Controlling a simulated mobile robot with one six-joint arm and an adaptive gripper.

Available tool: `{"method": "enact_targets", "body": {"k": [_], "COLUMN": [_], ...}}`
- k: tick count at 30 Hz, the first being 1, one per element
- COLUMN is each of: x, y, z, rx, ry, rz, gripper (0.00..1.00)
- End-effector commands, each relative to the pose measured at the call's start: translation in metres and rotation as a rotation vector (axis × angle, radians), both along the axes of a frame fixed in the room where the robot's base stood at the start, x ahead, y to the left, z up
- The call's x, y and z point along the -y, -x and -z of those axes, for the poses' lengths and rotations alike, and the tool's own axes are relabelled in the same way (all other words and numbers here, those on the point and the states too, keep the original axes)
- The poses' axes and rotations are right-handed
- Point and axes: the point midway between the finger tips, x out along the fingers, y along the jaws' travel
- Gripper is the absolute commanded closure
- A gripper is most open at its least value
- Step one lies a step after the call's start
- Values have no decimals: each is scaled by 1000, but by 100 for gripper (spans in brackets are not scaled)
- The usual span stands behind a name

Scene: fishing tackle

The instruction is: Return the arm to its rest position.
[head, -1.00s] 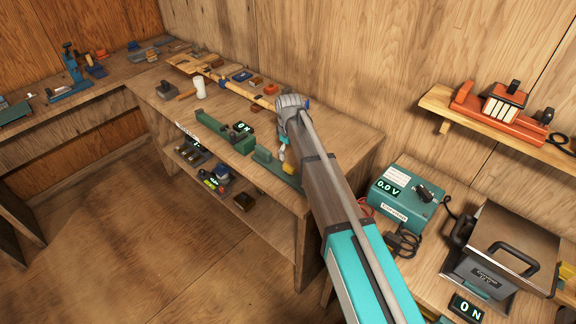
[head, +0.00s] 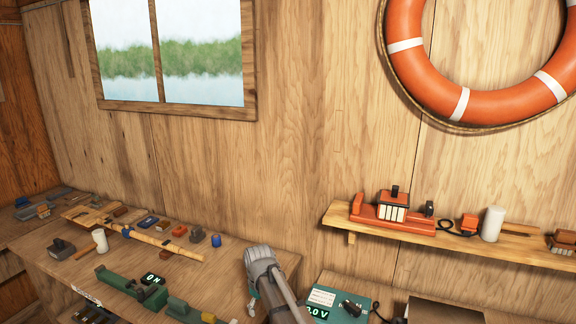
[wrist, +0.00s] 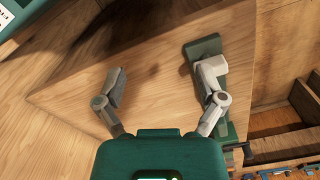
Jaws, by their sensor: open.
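My gripper (wrist: 165,70) is open and empty in the wrist view, with its two grey fingers spread apart over the wooden bench top. A green fixture (wrist: 203,47) lies beyond and partly behind the right finger; I cannot tell whether they touch. In the head view my grey wrist (head: 263,265) is at the bottom middle, over the right end of the bench. The fingers are mostly hidden there, and the rest of my arm runs out of the bottom of the picture.
Green bench fixtures (head: 130,285) stand left of my wrist, with a rod (head: 165,243) behind them. A teal meter box (head: 338,303) is close on the right. A wall shelf (head: 465,240) with tackle is farther right. The window and lifebuoy (head: 404,20) are on the wall above.

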Motion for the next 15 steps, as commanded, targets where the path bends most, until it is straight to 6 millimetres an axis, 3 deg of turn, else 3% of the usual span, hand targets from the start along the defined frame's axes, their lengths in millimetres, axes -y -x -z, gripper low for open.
{"method": "enact_targets", "body": {"k": [1, 3, 15], "x": [26, 53, 189], "y": [12, 22, 95], "z": [0, 0, 0], "rx": [0, 0, 1], "ry": [0, 0, 0], "rz": [55, 129, 546], "gripper": [11, 11, 11]}}
